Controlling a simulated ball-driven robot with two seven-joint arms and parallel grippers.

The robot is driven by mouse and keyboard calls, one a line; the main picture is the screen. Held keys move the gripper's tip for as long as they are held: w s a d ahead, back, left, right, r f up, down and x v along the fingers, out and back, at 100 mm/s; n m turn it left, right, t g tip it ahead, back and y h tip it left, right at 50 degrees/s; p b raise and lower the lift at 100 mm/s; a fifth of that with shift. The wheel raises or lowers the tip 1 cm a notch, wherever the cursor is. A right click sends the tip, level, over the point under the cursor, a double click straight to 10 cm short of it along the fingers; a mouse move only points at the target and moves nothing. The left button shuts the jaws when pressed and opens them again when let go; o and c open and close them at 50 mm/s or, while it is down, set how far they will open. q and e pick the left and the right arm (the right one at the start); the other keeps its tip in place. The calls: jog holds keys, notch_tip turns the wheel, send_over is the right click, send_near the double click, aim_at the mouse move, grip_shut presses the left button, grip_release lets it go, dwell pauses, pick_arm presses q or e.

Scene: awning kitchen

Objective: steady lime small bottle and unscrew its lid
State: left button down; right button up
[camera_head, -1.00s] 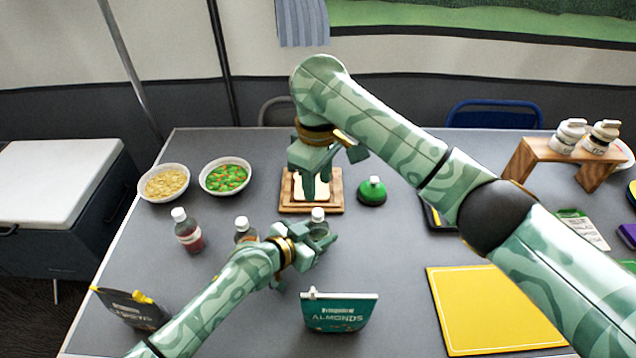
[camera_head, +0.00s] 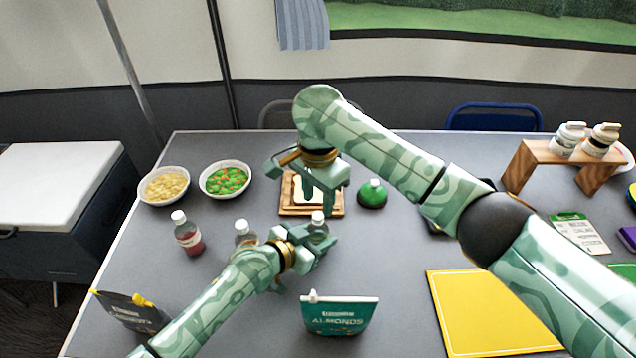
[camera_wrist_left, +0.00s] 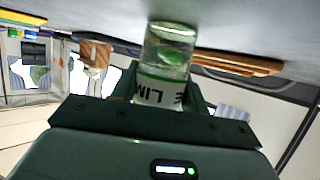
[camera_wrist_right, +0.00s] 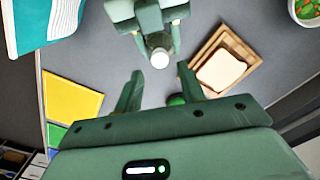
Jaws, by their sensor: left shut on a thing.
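The lime small bottle (camera_wrist_left: 168,60) is clear, with pale green contents and a white label reading "LIM". My left gripper (camera_head: 318,240) is shut around it, and the bottle's upper part shows above the fingers in the head view (camera_head: 318,228). Its white lid (camera_wrist_right: 160,58) sits on top and faces the right wrist camera. My right gripper (camera_wrist_right: 160,86) is open and empty, its two fingers apart, with the lid ahead of the gap between them. In the head view it hangs above and behind the bottle; its fingertips are partly hard to make out.
Two other bottles (camera_head: 188,234) (camera_head: 244,232) stand left of the held one. A wooden board with bread (camera_head: 296,210) and a green-domed item (camera_head: 372,194) lie behind. An almonds pouch (camera_head: 338,316) stands in front. A yellow mat (camera_head: 490,310) lies right.

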aim_at(318, 215)
jog(key=shift+f, duration=2.15)
grip_shut()
